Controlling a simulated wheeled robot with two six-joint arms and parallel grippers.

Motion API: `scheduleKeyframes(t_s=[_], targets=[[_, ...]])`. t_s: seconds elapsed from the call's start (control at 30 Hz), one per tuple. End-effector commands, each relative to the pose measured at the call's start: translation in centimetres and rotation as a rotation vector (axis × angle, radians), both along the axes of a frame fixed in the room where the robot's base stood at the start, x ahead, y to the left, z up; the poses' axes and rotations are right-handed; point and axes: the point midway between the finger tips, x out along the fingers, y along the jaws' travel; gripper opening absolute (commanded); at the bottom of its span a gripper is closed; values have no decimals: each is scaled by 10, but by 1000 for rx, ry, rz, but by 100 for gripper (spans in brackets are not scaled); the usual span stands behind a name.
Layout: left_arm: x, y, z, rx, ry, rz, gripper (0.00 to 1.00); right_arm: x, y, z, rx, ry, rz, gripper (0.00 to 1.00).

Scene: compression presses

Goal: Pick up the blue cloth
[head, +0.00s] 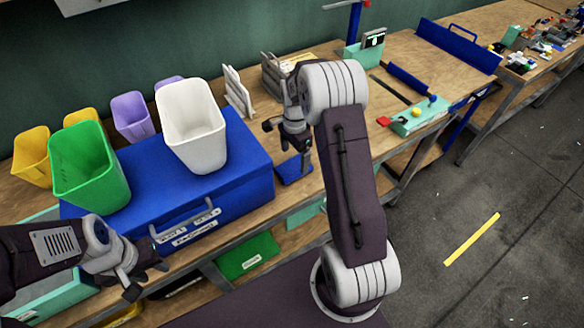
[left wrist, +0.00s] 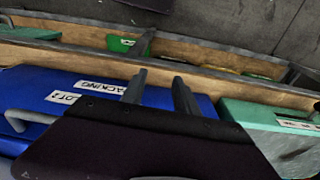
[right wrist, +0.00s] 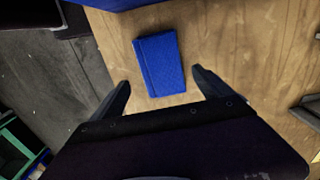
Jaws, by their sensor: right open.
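The blue cloth (head: 294,170) lies folded flat on the wooden bench, just right of the big blue case. In the right wrist view the cloth (right wrist: 160,63) lies beyond and between the fingertips. My right gripper (right wrist: 160,84) is open and empty, pointing down above the cloth without holding it. In the head view my right gripper (head: 297,150) hangs over the cloth and hides part of it. My left gripper (head: 148,278) is in front of the blue case, low at the left. In the left wrist view its two fingers (left wrist: 158,88) stand apart with nothing between them.
The blue case (head: 247,152) carries a white bin (head: 190,125) and a green bin (head: 88,165). Grey racks (head: 238,92) stand behind the cloth. A teal block (head: 420,117) lies farther right on the bench. The bench front edge is close to the cloth.

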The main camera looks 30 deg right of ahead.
Motion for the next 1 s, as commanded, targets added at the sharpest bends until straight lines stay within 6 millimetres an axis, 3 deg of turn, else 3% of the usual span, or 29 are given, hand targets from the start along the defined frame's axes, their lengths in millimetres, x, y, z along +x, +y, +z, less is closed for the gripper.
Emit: scheduleKeyframes(t_s=[0.3, 0.57, 0.6, 0.83, 1.0], targets=[[0, 0, 1, 0, 0, 0, 36, 6, 3, -45, 1, 2, 0, 89], [0, 0, 1, 0, 0, 0, 36, 7, 3, -51, 0, -1, 0, 89], [0, 0, 1, 0, 0, 0, 36, 7, 3, -51, 0, -1, 0, 86], [0, 0, 1, 0, 0, 0, 36, 7, 3, -51, 0, -1, 1, 24], [0, 0, 1, 0, 0, 0, 36, 7, 3, -51, 0, -1, 1, 24]])
